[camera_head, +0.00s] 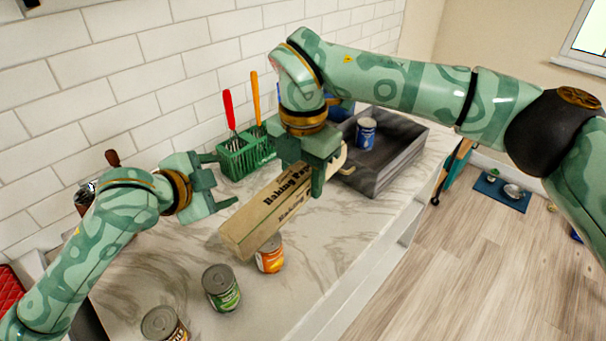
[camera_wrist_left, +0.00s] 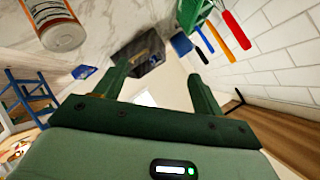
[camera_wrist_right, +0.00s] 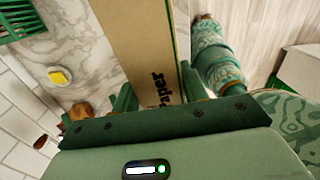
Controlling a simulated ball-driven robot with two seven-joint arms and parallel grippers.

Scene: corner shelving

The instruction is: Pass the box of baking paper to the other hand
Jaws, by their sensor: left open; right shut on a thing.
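The box of baking paper (camera_head: 254,220) is a long tan carton with dark lettering, held above the marble counter. My right gripper (camera_head: 304,178) is shut on the box towards its far end, and the near end sticks out towards the front left. In the right wrist view the box (camera_wrist_right: 138,45) runs between the fingers and away from the gripper. My left gripper (camera_head: 224,182) is open and empty, left of the box and apart from it. In the left wrist view the space between its fingers (camera_wrist_left: 156,82) holds nothing.
A green basket (camera_head: 240,162) with utensils stands by the tiled wall. A dark tray (camera_head: 392,172) with a blue can (camera_head: 366,134) lies at the right. An orange-labelled can (camera_head: 270,256), a green-labelled can (camera_head: 222,290) and another can (camera_head: 163,325) stand near the front edge.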

